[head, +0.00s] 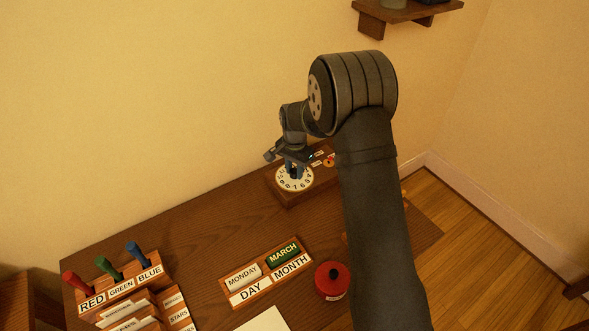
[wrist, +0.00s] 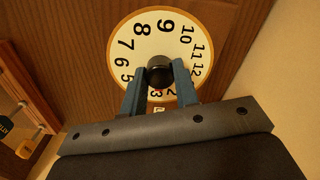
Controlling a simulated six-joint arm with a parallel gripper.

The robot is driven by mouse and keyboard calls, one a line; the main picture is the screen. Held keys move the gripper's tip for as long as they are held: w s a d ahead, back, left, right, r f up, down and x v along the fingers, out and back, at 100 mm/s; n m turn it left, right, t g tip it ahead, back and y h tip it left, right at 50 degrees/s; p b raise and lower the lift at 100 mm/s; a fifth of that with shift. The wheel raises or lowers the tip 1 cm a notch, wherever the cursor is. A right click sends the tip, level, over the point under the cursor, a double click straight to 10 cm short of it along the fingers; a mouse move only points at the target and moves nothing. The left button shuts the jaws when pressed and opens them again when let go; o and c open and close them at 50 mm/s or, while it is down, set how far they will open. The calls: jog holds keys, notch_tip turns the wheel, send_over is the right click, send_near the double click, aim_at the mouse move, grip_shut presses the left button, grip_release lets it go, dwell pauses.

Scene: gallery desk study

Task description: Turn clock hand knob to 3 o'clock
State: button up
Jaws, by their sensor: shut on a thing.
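The clock has a round cream dial (head: 294,186) with black numerals on a wooden block at the back of the desk. In the wrist view the dial (wrist: 147,43) fills the upper middle, with 9 near the top and 12 at the right. The dark round clock hand knob (wrist: 159,68) is at its centre. My gripper (wrist: 159,77) is shut on the knob, one blue-grey finger on each side; in the head view my gripper (head: 293,171) is over the dial. A small red mark shows by the 3 at the dial's bottom edge. The fingers hide part of the lower numerals.
Day and month blocks (head: 266,271) and a red round container (head: 332,281) stand nearer on the desk (head: 190,235). A rack with red, green and blue handles (head: 110,267) is at the left. A wall shelf (head: 410,14) is above. The wall is close behind the clock.

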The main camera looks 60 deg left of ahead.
aim_at(295, 171)
jog(key=shift+m, duration=0.5)
jog(key=o, duration=1)
jog(key=shift+c, duration=0.2)
jog(key=shift+r, duration=0.1)
notch_tip(295, 171, up, 17)
jog(key=shift+r, duration=0.15)
notch_tip(295, 171, down, 18)
jog(key=shift+r, duration=0.25)
